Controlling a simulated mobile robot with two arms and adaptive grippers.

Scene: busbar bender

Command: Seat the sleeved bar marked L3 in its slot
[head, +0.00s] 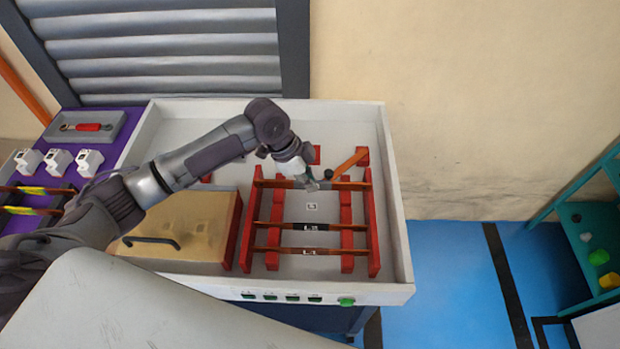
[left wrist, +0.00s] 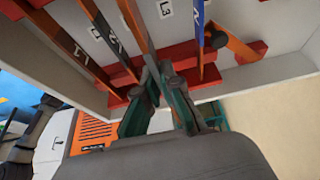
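My left gripper (head: 318,183) is over the rear part of the rack of bars. In the left wrist view its fingers (left wrist: 160,72) are close together around a brown bar with a grey sleeve (left wrist: 138,22), apparently the L3 bar; its own mark is not visible. The blue-sleeved N bar (left wrist: 198,35) lies beside the held bar. Whether the held bar touches the red supports (head: 346,215) is unclear.
The L1 bar (head: 280,250) lies in front of L2. A white-walled tray (head: 395,215) encloses the rack. A tan box with a black handle (head: 190,215) stands left of it. An orange bar with a black knob (head: 347,163) sits behind. White clips (head: 58,160) stand far left.

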